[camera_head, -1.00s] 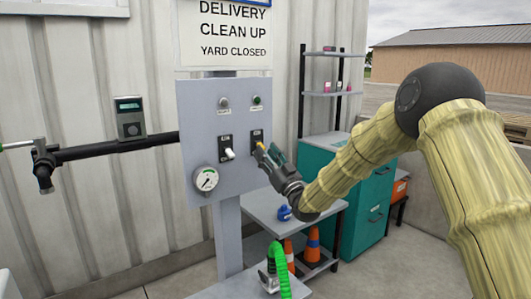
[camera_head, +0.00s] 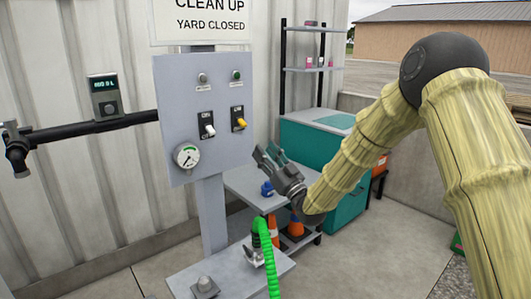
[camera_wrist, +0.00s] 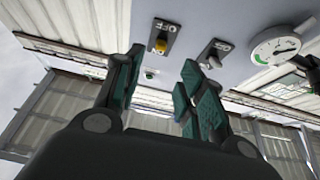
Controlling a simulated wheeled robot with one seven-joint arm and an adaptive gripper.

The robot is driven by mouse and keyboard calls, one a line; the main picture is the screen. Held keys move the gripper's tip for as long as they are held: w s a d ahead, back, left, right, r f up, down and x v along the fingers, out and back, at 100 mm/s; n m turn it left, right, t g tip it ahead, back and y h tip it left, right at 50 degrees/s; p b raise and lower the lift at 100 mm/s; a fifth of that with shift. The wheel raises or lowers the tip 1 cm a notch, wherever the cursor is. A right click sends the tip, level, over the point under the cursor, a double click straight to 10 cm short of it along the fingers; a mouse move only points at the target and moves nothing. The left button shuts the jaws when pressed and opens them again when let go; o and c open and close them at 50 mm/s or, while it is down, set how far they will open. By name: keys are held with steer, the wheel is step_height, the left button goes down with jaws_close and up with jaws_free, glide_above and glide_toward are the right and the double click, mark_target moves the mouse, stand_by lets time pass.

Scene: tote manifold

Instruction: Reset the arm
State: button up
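My gripper (camera_head: 265,152) is in front of the grey control panel (camera_head: 172,90), to the right of its lower edge and apart from it. It is empty. In the wrist view my gripper (camera_wrist: 162,65) shows its two teal-padded fingers spread with a gap between them. The panel carries a yellow-levered switch (camera_head: 241,123) and a white-levered switch (camera_head: 209,130). Both also show in the wrist view, the yellow lever (camera_wrist: 160,46) beyond the gap and the white lever (camera_wrist: 214,62) to its right. My arm reaches in from the right, bent at the elbow.
A pressure gauge (camera_head: 186,156) sits low on the panel. A lit meter (camera_head: 104,95) stands on the black pipe (camera_head: 90,130) at left. Below my gripper are a green hose (camera_head: 265,240), a grey shelf (camera_head: 245,190) and orange cones (camera_head: 295,225). A teal cabinet (camera_head: 347,212) stands behind.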

steer(key=s+d+f+m+g+h, duration=0.1)
steer(key=s+f+m+g+h, duration=0.15)
steer(key=f, duration=0.95)
steer(key=s+d+f+m+g+h, duration=0.1)
steer(key=s+d+f+m+h, duration=0.2)
steer(key=f, duration=1)
steer(key=s+d+f+g+h, duration=0.2)
steer(key=s+f+g+h, duration=0.1)
steer(key=s+f, duration=0.7)
steer(key=s+d+f+g+h, duration=0.25)
steer(key=s+f, duration=0.55)
steer(key=f, duration=0.4)
steer(key=s+d+f+m+g+h, duration=0.1)
steer(key=s+d+f+g, duration=0.25)
steer(key=s, duration=0.85)
steer(key=s+d+f+g+h, duration=0.15)
steer(key=s+f+g, duration=0.25)
steer(key=s, duration=0.8)
steer(key=s+d+f+m+g+h, duration=0.1)
steer(key=s+d+f+g, duration=0.2)
steer(key=s, duration=0.9)
step_height(320, 180, up, 12)
steer(key=p, duration=1.2)
steer(key=shift+w, duration=0.45)
